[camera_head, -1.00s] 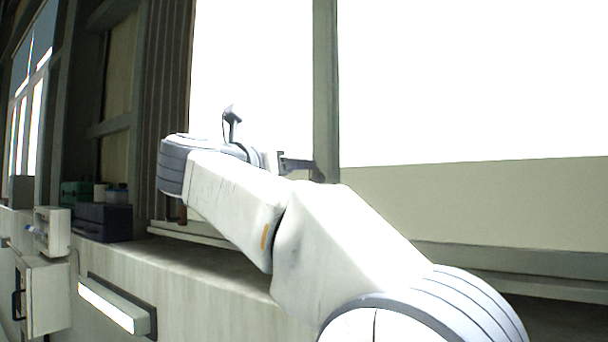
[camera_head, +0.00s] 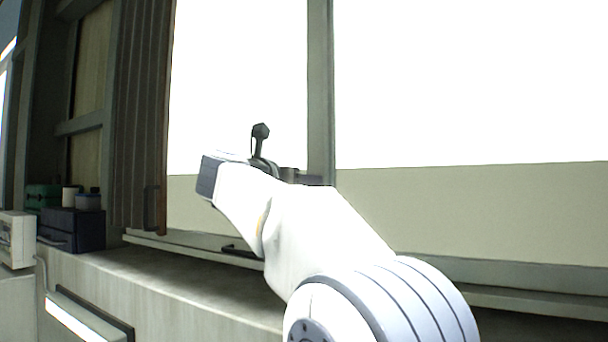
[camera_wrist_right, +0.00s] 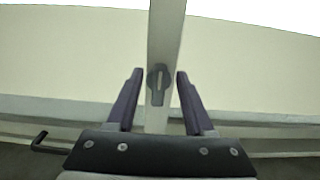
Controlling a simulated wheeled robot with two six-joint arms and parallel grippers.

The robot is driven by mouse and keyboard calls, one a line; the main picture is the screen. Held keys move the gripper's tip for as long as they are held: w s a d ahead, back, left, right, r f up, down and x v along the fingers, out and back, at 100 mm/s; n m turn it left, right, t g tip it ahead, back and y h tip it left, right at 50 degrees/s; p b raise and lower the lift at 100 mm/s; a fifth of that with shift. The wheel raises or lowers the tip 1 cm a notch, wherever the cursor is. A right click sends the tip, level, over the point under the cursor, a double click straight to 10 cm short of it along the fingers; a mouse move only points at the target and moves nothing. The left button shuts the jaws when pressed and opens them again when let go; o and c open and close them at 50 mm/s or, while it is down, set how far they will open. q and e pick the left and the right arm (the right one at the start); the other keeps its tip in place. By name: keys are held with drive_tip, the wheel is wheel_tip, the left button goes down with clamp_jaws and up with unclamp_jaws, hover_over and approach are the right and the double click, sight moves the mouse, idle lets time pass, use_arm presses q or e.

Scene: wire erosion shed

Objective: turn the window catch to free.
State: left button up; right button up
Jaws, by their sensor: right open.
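The window catch (camera_wrist_right: 158,85) is a small dark grey piece with a rounded body and a tab pointing down, on the upright window bar (camera_wrist_right: 163,35). In the right wrist view my right gripper (camera_wrist_right: 159,72) is open, with one dark finger on each side of the catch. A gap shows between each finger and the catch; whether they are level in depth I cannot tell. In the head view my right gripper (camera_head: 305,179) is at the window bar (camera_head: 320,90), partly behind my arm, and the catch cannot be made out there. My left gripper is not in view.
A dark handle (camera_head: 242,252) sits low on the window frame; it also shows at the left in the wrist view (camera_wrist_right: 50,146). A sill (camera_head: 170,265) runs below. A dark box (camera_head: 72,232) and small containers stand at the left.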

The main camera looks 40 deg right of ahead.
drive_tip(key=shift+w+d, duration=0.2)
drive_tip(key=shift+d, duration=0.3)
clamp_jaws()
